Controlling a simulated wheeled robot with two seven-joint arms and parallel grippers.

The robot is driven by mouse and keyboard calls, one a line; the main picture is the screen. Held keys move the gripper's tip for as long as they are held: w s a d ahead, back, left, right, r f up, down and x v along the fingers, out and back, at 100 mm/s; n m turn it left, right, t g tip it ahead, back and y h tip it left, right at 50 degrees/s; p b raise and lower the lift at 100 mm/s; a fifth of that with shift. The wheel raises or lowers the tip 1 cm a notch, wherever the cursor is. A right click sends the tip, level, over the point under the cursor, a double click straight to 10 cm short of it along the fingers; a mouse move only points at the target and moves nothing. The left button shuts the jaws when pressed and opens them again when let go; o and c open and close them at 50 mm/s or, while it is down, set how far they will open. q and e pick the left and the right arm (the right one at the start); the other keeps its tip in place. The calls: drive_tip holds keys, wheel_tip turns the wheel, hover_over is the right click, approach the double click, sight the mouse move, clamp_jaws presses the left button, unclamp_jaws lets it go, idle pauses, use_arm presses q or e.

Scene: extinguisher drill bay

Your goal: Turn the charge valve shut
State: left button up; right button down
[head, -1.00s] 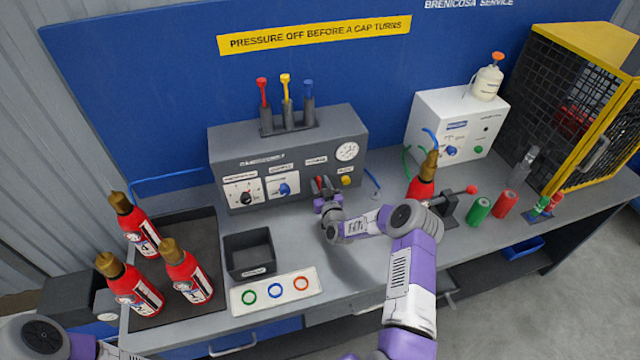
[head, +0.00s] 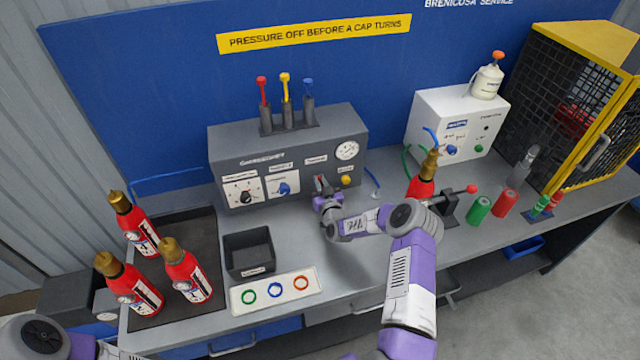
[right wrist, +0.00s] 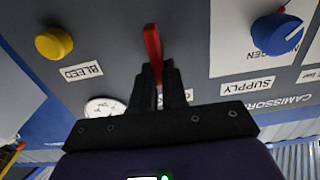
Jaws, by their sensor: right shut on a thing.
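The grey control panel (head: 222,150) stands on the bench against the blue board. A red lever (right wrist: 152,45) juts from its face between the bleed button and the supply knob; its label is mostly hidden by my fingers, so I cannot read it. My right gripper (right wrist: 160,88) is shut on this red lever, with a dark finger on each side. In the head view my right gripper (head: 321,190) is at the lower right of the panel front and covers most of the lever. My left gripper is out of view; only part of that arm shows at lower left.
The yellow bleed button (head: 346,180) and blue supply knob (head: 284,189) flank the lever closely. A red extinguisher (head: 421,190) stands in a holder behind my right forearm. Several extinguishers stand in the black tray (head: 205,235) at left. A dark open box (head: 248,246) sits in front of the panel.

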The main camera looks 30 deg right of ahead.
drive_tip(key=shift+s+d+f+m+b, duration=0.1)
drive_tip(key=shift+d+f+m+b, duration=0.25)
drive_tip(key=shift+m+b, duration=2.9)
drive_tip(key=shift+s+d+f+m+b, duration=0.1)
drive_tip(key=shift+d+f+m+b, duration=0.2)
drive_tip(key=shift+m+b, duration=2.9)
drive_tip(key=shift+s+d+f+m+b, duration=0.1)
drive_tip(key=shift+d+f+m+b, duration=0.25)
drive_tip(key=shift+m+b, duration=2.85)
drive_tip(key=shift+a+n+b, duration=0.1)
drive_tip(key=shift+n+b, duration=0.55)
drive_tip(key=shift+b, duration=0.25)
drive_tip(key=c, duration=1.2)
unclamp_jaws()
drive_tip(key=shift+o, duration=0.2)
drive_tip(key=v, duration=0.7)
drive_tip(key=shift+s+p, duration=0.25)
drive_tip(key=shift+p, duration=0.2)
